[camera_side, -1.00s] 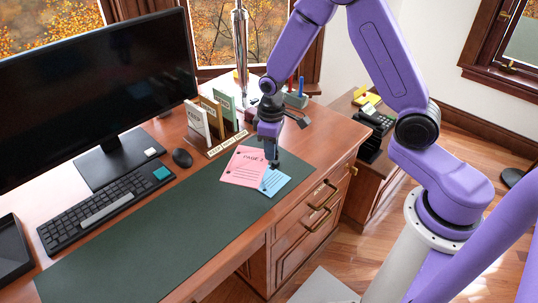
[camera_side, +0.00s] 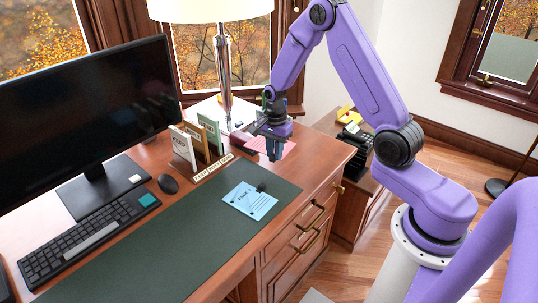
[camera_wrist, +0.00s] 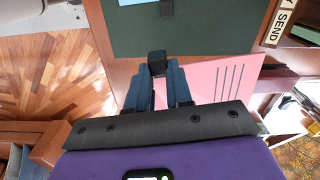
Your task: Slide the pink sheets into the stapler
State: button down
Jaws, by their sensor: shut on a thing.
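The pink sheets (camera_side: 287,149) are off the mat, at my gripper (camera_side: 273,156) over the desk's back right part. In the wrist view the pink sheets (camera_wrist: 205,80) extend right from my gripper (camera_wrist: 157,72), with dark printed lines. A small black block (camera_wrist: 157,60) sits between the fingertips; my gripper is shut on the sheets there. A dark maroon object (camera_wrist: 277,80), possibly the stapler, is at the far right end of the sheets in the wrist view. I cannot tell whether the sheets touch or enter it. My gripper hides part of this area in the side view.
A blue page (camera_side: 250,201) with a black clip (camera_side: 261,187) lies on the green mat (camera_side: 170,236). A card sorter (camera_side: 203,150) and lamp (camera_side: 222,70) stand left of my gripper. The desk's right edge is close by.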

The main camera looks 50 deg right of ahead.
aim_at(258, 144)
jog(key=shift+d+m, duration=0.55)
jog(key=shift+m, duration=0.35)
jog(key=shift+a, duration=0.1)
jog(key=shift+f, duration=2.5)
jog(key=shift+w+f, duration=0.25)
jog(key=shift+f, duration=0.55)
jog(key=shift+w+f, duration=0.3)
jog(key=shift+f, duration=0.5)
jog(key=shift+w+f, duration=0.25)
jog(key=shift+f, duration=0.55)
jog(key=shift+w, duration=2.95)
jog(key=c, duration=0.9)
grip_release()
jog(key=shift+c, duration=0.2)
